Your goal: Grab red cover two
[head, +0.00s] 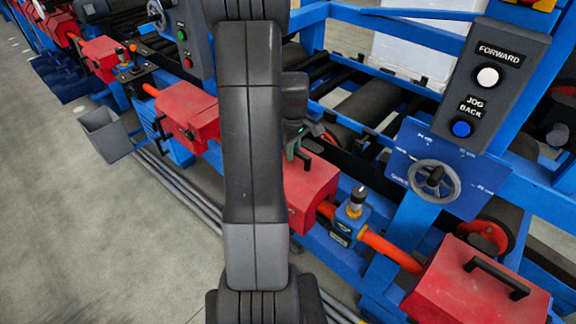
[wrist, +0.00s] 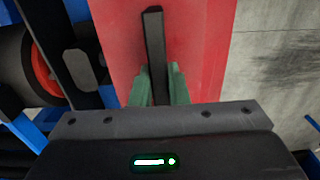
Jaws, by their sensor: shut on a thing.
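A red cover (head: 313,192) with a black handle sits on the blue machine frame, partly hidden behind my arm in the head view. My gripper (head: 298,152) is at the top of this cover. In the wrist view, the red cover (wrist: 205,50) fills the middle. Its black handle bar (wrist: 154,40) runs between the green fingers of my gripper (wrist: 159,85), which are shut on it. I cannot tell whether the cover is lifted from its seat. No number shows on it.
Another red cover (head: 480,285) with a black handle is at the lower right, and one (head: 187,112) is left of my arm. A blue valve (head: 350,218) on an orange pipe, a handwheel (head: 434,181) and a button box (head: 485,85) stand at right. Grey floor (head: 90,230) is open at left.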

